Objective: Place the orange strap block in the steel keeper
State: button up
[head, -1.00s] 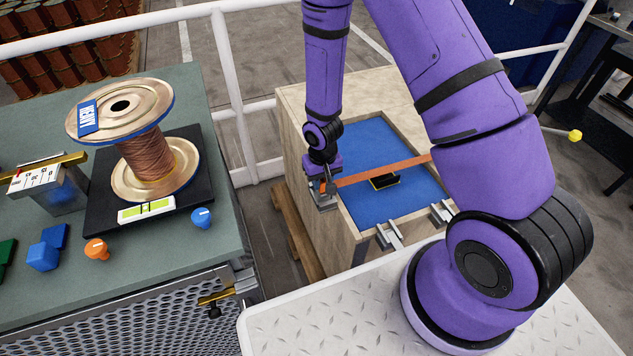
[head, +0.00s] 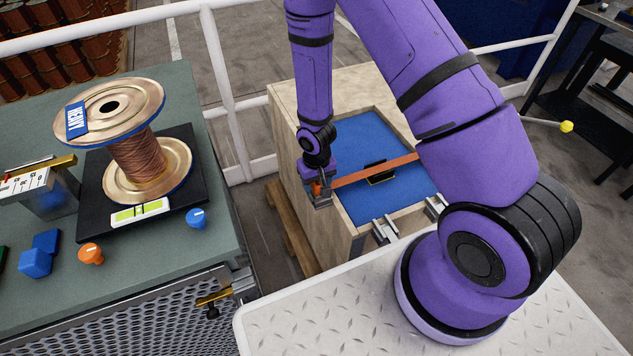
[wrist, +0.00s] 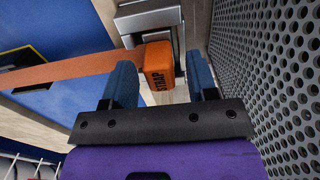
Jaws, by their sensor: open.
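The orange strap block (wrist: 159,66), marked STRAP, lies between the two blue fingers of my gripper (wrist: 161,82) in the wrist view, with visible gaps to both. An orange strap (wrist: 75,72) runs from it to the left. The steel keeper (wrist: 150,18) is right at the block; I cannot tell whether the block is fully seated in it. In the head view, my gripper (head: 318,190) is at the crate's near left corner, with the block (head: 315,188) small and partly hidden and the strap (head: 375,170) stretched over the blue interior.
The wooden crate (head: 285,130) has two more steel brackets (head: 385,230) on its front edge. A perforated metal panel (wrist: 270,70) stands close at the right in the wrist view. A green bench (head: 180,90) with a copper spool (head: 137,160) is at the left.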

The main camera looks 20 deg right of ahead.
jog(key=s+d+r+t, duration=0.1)
jog(key=s+d+r, duration=0.1)
jog(key=r, duration=1.5)
jog(key=s+d+r+t, duration=0.1)
jog(key=d+r+t, duration=0.15)
jog(key=r, duration=1.55)
jog(key=s+d+r+t, duration=0.1)
jog(key=s+d+r, duration=0.1)
jog(key=s+r, duration=1.3)
jog(key=s, duration=0.3)
jog(key=shift+d+r+t, duration=0.2)
jog(key=shift+r+t, duration=0.15)
